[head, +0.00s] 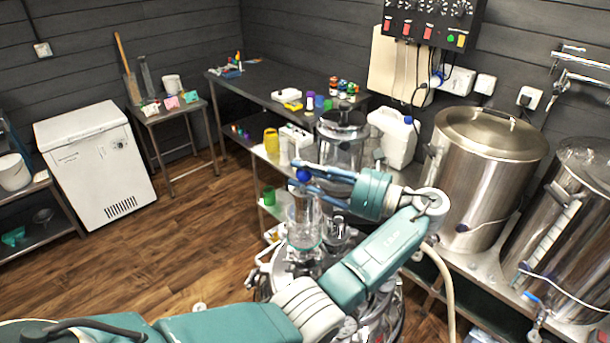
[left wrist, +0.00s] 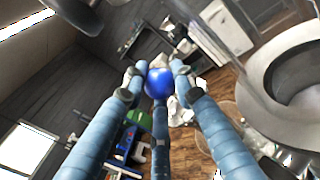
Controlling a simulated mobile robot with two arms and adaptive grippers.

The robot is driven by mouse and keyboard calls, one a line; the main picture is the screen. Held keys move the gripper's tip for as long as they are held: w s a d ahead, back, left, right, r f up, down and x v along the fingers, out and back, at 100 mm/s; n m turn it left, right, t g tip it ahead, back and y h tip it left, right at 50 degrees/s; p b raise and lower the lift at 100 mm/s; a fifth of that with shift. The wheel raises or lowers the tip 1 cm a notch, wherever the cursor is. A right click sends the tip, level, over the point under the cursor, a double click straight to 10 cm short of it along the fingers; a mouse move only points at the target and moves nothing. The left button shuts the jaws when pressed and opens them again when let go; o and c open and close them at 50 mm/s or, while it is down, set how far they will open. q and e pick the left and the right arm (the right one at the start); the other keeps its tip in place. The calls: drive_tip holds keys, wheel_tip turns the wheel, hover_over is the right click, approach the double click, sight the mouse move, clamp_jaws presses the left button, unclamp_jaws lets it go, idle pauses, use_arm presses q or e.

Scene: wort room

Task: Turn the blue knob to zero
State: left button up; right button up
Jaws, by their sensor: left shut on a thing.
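The blue knob (head: 304,175) is a small round ball above a clear glass cylinder (head: 304,222) in the head view. My left gripper (head: 296,175) comes at it from the right, its blue fingers around it. In the left wrist view the knob (left wrist: 159,83) sits between the fingertips of my left gripper (left wrist: 158,80), which is shut on it. Any marking for zero on the knob cannot be made out. My right gripper is not in view.
Shiny metal equipment stands below my left arm. A glass vessel (head: 341,145) and a white canister (head: 393,138) stand close behind the gripper. Large steel kettles (head: 484,165) stand on the right. A control panel (head: 432,22) hangs on the wall. The wooden floor (head: 190,235) is open on the left.

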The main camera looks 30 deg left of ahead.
use_arm(q)
drive_tip(key=shift+w+r+n+g, duration=0.1)
drive_tip(key=shift+r+n+g, duration=0.1)
drive_tip(key=shift+n+g, duration=0.35)
drive_tip(key=o, duration=0.9)
drive_tip(key=shift+o, duration=1.2)
drive_tip(key=shift+f, duration=0.1)
drive_tip(key=shift+f+m+t, duration=0.1)
drive_tip(key=shift+m+t, duration=0.25)
drive_tip(key=shift+t, duration=0.1)
